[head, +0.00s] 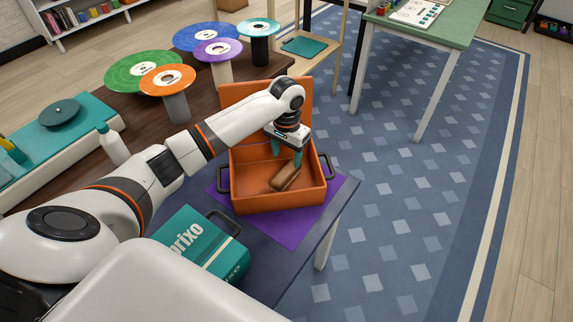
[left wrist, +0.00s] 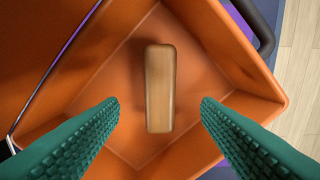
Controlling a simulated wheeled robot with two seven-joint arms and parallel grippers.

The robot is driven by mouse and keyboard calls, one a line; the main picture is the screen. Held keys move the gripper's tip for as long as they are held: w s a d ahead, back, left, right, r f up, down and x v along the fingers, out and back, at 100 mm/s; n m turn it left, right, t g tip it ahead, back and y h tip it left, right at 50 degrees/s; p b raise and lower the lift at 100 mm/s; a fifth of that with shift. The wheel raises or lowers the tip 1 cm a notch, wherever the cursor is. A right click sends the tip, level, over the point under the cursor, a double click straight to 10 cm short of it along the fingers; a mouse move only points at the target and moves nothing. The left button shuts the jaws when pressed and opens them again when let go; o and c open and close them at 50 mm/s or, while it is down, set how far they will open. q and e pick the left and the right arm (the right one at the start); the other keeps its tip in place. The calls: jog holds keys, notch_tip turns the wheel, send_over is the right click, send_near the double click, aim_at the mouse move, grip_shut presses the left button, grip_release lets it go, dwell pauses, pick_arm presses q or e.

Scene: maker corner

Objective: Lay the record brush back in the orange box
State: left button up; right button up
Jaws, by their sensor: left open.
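The orange box (head: 250,194) stands on a purple mat with its lid up at the back. The record brush (head: 285,177), a brown wooden block, is inside the box near the middle of its floor. The left wrist view shows the brush (left wrist: 160,90) from above, inside the box (left wrist: 107,62). My left gripper (head: 287,155) is over the box, pointing down. Its green fingers are spread wide, one on each side of the brush and apart from it. Nothing is between the fingertips. My right gripper is not in view.
A teal box (head: 195,243) with a dark handle sits on the table in front of the orange box. The purple mat (head: 328,208) reaches the table's right edge. Records on stands (head: 168,80) and a white bottle (head: 112,145) are to the left. Open floor is to the right.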

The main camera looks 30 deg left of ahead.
aim_at(287, 171)
pick_arm(q)
jog(key=shift+r, duration=2.25)
